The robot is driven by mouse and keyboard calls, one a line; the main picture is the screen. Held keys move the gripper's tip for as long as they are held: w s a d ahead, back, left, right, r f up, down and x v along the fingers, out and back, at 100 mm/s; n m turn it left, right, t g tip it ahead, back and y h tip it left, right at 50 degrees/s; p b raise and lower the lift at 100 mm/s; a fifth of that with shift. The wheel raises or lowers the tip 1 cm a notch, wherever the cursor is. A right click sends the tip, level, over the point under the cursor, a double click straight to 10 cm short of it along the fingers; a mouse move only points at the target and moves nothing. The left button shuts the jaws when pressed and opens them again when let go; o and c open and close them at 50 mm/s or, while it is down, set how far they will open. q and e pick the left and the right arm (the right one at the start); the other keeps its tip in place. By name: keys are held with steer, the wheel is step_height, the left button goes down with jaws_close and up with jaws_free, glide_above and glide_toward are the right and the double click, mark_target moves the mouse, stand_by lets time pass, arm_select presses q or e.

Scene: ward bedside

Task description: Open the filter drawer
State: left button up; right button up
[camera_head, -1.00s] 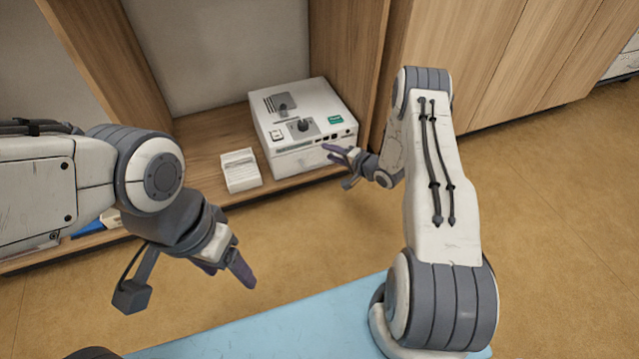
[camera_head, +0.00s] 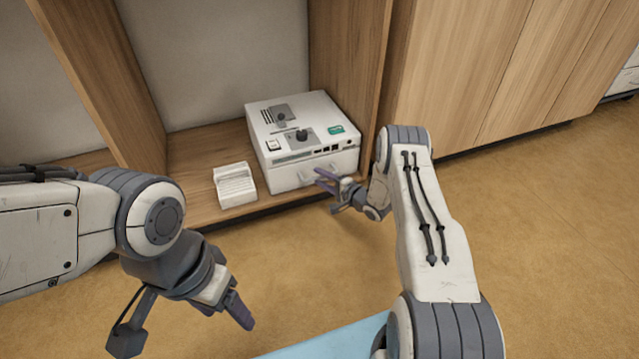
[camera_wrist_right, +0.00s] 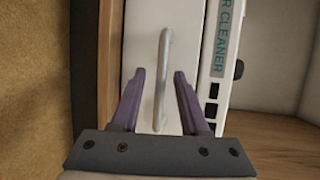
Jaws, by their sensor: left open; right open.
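The white air cleaner box (camera_head: 305,130) stands on the low wooden shelf. Its drawer front (camera_head: 285,180) is the lower part of the face toward me and looks flush with the box. My right gripper (camera_head: 322,181) is open at this front. In the right wrist view the upright white handle (camera_wrist_right: 163,70) shows between the open purple fingers of the right gripper (camera_wrist_right: 158,80), with a gap at each side. My left gripper (camera_head: 238,305) is open and empty, over the floor and away from the box.
A white ribbed piece (camera_head: 235,185) stands on the shelf left of the box. A wooden upright panel (camera_head: 350,70) rises close to the right of the box. Open floor (camera_head: 300,260) lies in front of the shelf. A light blue surface (camera_head: 330,342) is near me.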

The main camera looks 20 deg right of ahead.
steer(key=shift+w+a, duration=0.15)
steer(key=shift+w, duration=0.15)
jaws_close()
stand_by(1.2)
steer(key=shift+a, duration=0.1)
